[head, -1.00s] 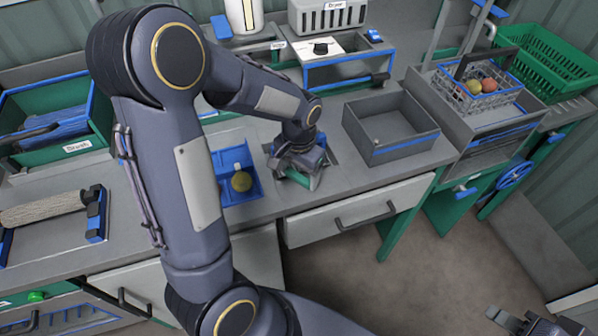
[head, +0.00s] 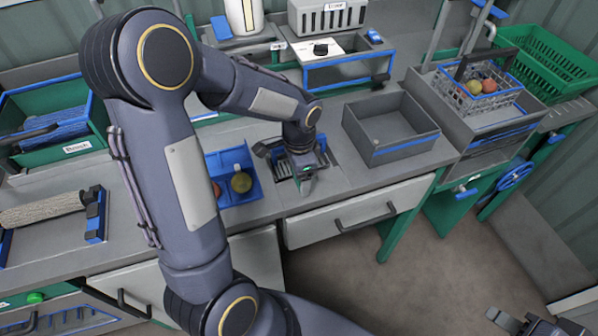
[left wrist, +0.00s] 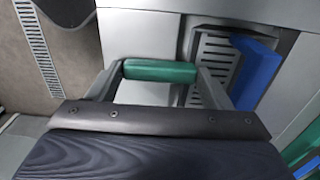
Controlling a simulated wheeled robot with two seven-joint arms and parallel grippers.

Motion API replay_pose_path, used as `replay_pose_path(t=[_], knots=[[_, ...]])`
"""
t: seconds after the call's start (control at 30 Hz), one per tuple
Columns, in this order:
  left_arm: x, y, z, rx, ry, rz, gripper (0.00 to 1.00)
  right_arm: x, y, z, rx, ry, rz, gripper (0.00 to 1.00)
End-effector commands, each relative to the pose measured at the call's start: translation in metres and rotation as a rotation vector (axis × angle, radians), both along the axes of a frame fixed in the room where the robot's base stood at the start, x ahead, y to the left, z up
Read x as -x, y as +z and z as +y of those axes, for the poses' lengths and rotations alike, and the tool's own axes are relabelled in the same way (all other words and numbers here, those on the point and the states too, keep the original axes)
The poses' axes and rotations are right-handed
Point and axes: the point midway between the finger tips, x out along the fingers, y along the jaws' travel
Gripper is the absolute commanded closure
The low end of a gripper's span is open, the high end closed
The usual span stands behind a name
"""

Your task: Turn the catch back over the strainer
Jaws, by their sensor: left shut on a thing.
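The catch is a green bar (left wrist: 160,70) in the left wrist view, lying crosswise between the two fingers of my left gripper (left wrist: 158,78). The gripper is shut on it. In the head view my left gripper (head: 307,175) is low over the worktop, at the right side of the strainer (head: 284,168). The strainer is a dark slotted plate set in the worktop. Its slots (left wrist: 216,62) also show in the left wrist view, right of the green bar and partly behind a finger. My right gripper (head: 528,322) is at the bottom right, far from the bench; its opening is unclear.
An empty grey bin (head: 402,150) stands to the right. A drawer (head: 340,221) is below. A wire basket (head: 507,97) with tomatoes stands farther right.

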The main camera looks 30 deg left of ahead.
Motion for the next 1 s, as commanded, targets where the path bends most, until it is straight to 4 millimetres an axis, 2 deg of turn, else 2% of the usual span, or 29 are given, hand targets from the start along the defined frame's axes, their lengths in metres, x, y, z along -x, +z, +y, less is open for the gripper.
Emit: replay_pose_path(t=[0.4,0.43,0.57,0.87,1.0], knots=[[0.0,0.001,0.0,-0.002,-0.01,-0.001,0.5,0.0,0.0,0.0,0.0,0.0,0.0,0.6],[0.0,0.0,0.0,-0.002,-0.01,-0.001,0.23,0.0,0.0,0.0,0.0,0.0,0.0,0.6],[0.0,0.0,0.0,-0.001,-0.008,-0.001,0.06,0.0,0.0,0.0,0.0,0.0,0.0,0.6],[0.0,0.002,0.0,0.0,-0.007,-0.001,0.05,0.0,0.0,0.0,0.0,0.0,0.0,0.6],[-0.002,0.016,0.0,0.0,-0.006,-0.006,0.05,0.0,0.0,0.0,0.0,0.0,0.0,0.6]])
